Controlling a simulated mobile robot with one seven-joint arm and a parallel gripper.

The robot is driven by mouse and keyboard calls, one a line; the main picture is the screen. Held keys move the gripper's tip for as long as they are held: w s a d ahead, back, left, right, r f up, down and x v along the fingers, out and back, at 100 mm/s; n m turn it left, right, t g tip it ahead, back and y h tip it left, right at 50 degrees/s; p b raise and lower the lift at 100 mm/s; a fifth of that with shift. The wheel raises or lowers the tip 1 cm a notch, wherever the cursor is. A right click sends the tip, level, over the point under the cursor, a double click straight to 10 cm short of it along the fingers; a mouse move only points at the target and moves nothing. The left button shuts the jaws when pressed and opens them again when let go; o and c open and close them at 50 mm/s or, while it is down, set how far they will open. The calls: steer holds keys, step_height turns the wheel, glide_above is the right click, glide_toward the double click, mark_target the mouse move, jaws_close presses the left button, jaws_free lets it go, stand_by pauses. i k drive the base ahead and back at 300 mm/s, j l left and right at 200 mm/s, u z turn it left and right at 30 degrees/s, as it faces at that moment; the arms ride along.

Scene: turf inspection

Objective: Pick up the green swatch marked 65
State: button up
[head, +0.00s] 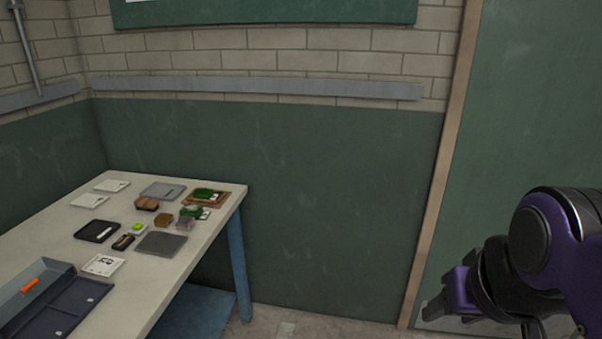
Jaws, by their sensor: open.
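Several green pieces lie on the table (188,265), and any numbers on them are too small to read. One dark green piece (203,194) rests on a brown board (222,201) near the table's far right corner. Another dark green piece (191,211) lies just in front of it, beside a white label. A small bright green piece (137,228) sits nearer the middle. I cannot tell which is marked 65. My gripper (436,306) is at the lower right, open, well to the right of the table and away from every piece.
Brown blocks (147,203), grey plates (161,243), a black tray (97,231) and white cards (103,265) crowd the table. A dark compartment tray (75,307) with an orange item is at the front left. Open floor lies between table and arm; a wall stands behind.

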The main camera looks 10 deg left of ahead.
mark_target(202, 193)
steer(key=i+l+u, duration=0.1)
steer(key=i+u, duration=0.35)
steer(key=i+l+u, duration=0.25)
steer(key=u, duration=0.15)
steer(key=i+l+u, duration=0.6)
steer(key=l+u, duration=0.25)
steer(key=i+l+u, duration=0.2)
steer(key=l+u, duration=0.25)
